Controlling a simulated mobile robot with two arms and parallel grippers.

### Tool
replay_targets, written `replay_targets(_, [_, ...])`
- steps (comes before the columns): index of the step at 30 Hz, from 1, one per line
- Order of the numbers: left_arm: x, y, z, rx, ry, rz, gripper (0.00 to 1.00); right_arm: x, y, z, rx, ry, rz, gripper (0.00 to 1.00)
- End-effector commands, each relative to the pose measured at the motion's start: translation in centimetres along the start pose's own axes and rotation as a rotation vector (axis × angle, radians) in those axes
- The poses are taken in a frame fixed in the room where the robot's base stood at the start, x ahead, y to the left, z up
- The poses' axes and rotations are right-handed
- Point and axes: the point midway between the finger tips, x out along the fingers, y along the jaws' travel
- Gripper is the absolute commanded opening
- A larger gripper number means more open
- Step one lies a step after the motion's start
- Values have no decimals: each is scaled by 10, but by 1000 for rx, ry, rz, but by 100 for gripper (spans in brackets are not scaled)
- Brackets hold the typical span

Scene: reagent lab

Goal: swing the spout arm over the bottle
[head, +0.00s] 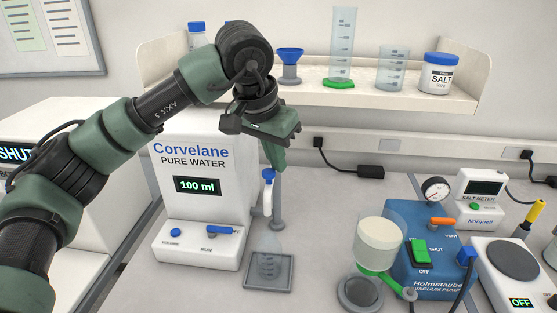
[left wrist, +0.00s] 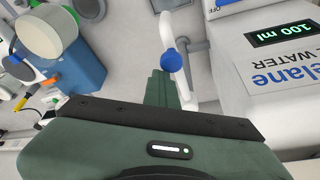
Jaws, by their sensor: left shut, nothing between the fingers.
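The Corvelane pure water dispenser (head: 197,215) stands on the bench and its display reads 100 ml. Its white spout arm (head: 266,198) with a blue knob (head: 268,175) is at its right side; it also shows in the left wrist view (left wrist: 183,80). A clear bottle (head: 269,262) stands upright on a grey tray (head: 284,287) below the spout in the head view. I cannot tell whether the outlet is exactly over its mouth. My left gripper (head: 276,163) points down, shut and empty, just above the knob; its fingers (left wrist: 159,86) show beside the spout. Contact is unclear. My right gripper is out of view.
A blue vacuum pump (head: 425,263) and a filter funnel (head: 379,246) stand to the right, with a salt meter (head: 481,202) and a hotplate (head: 513,262) beyond. A shelf (head: 320,97) with glassware runs behind my arm. Some bench is clear between tray and funnel.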

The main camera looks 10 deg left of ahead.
Motion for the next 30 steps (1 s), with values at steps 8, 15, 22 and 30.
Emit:
replay_targets(8, [1,-2,2,-1,-10,-4,0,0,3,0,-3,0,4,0])
replay_targets(15, [-4,-2,2,-2,-8,-5,0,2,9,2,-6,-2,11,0])
replay_targets(22, [-42,1,-1,1,-2,-3,0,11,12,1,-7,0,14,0])
replay_targets(30, [-74,2,-2,1,-3,-1,0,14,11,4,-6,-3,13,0])
